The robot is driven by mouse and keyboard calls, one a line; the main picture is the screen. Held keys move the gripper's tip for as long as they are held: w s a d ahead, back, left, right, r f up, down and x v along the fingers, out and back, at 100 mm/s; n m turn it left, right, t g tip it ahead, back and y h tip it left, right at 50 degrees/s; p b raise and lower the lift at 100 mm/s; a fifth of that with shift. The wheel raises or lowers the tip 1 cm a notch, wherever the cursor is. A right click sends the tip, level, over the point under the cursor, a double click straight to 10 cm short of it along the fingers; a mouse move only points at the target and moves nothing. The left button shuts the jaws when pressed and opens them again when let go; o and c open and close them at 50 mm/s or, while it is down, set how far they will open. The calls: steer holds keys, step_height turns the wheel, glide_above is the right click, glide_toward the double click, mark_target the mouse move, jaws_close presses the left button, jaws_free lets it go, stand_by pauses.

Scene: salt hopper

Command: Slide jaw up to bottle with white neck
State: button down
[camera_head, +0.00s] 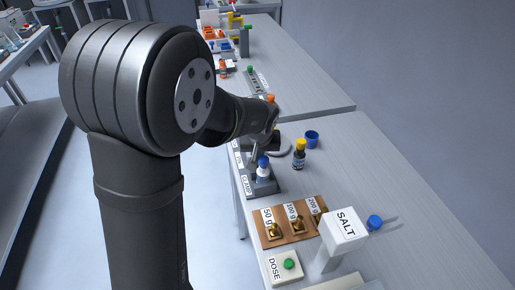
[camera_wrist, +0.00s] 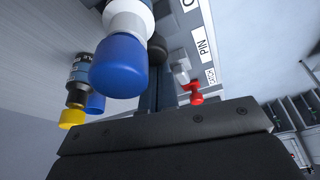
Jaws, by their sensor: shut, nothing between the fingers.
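The bottle with the white neck (camera_head: 263,171) has a blue cap and stands upright at the grey fixture labelled CLAMP (camera_head: 262,187) in the head view. In the wrist view its blue cap (camera_wrist: 119,66) is large and close, with the white neck (camera_wrist: 130,16) above it. My gripper (camera_wrist: 158,52) is shut and empty, with its dark fingers right beside the cap. I cannot tell whether they touch the fixture. The clamp's jaw is not clearly visible; my gripper and the bottle cover part of the fixture.
A red knob (camera_wrist: 195,92) lies near the PIN label. Brass weights on a wooden board (camera_head: 274,238), the SALT hopper (camera_head: 344,229) and the DOSE button (camera_head: 289,264) are nearer.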

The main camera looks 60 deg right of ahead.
steer(key=shift+s+a+f, duration=0.15)
steer(key=shift+s+a, duration=0.1)
steer(key=shift+a, duration=0.05)
steer(key=shift+w+d, duration=0.2)
steer(key=shift+d, duration=0.05)
steer(key=w+d, duration=0.1)
steer(key=w+d+r, duration=0.1)
steer(key=d, duration=0.1)
steer(key=shift+d, duration=0.15)
steer(key=v, duration=0.9)
steer(key=shift+r, duration=0.2)
steer(key=shift+s, duration=0.1)
